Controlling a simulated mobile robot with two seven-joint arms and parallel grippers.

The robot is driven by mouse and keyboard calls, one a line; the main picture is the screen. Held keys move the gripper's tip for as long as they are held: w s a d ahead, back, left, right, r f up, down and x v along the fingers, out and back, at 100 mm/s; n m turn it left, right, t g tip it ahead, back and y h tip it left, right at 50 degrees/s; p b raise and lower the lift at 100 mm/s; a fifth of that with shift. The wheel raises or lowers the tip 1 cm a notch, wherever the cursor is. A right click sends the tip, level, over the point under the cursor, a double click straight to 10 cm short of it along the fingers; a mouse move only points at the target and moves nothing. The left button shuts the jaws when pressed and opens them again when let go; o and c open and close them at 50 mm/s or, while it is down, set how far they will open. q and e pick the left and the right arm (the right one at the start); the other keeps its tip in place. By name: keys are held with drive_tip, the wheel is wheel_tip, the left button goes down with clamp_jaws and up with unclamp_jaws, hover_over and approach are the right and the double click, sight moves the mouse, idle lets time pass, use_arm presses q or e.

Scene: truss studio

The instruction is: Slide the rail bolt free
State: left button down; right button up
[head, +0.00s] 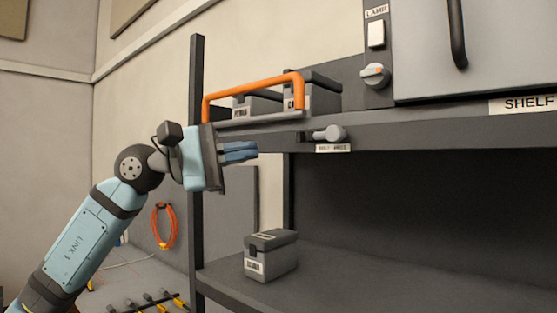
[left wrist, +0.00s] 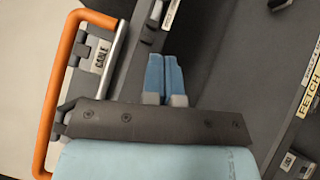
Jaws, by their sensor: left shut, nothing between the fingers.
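The rail bolt (head: 334,133), a grey knobbed rod, sits on the front edge of the upper shelf above a small white label (head: 333,148). The orange rail (head: 253,80) stands upright at the shelf's left end, in front of dark boxes; it also shows along the left of the left wrist view (left wrist: 53,100). My left gripper (head: 255,150) is shut and empty. Its blue fingers point right, to the left of the bolt and apart from it. In the left wrist view the shut fingers (left wrist: 165,60) show, with grey bolt parts near the top. My right gripper is out of view.
A grey labelled box (head: 270,256) stands on the lower shelf (head: 400,285). A dark upright post (head: 197,80) is close behind my left gripper. A lamp switch (head: 376,35), a knob (head: 375,75) and a handled door are above right. The space below the upper shelf is mostly clear.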

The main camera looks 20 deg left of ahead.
use_arm(q)
drive_tip(key=v, duration=0.2)
drive_tip(key=shift+a+f, duration=0.15)
drive_tip(key=shift+a, duration=0.2)
drive_tip(key=shift+f, duration=0.1)
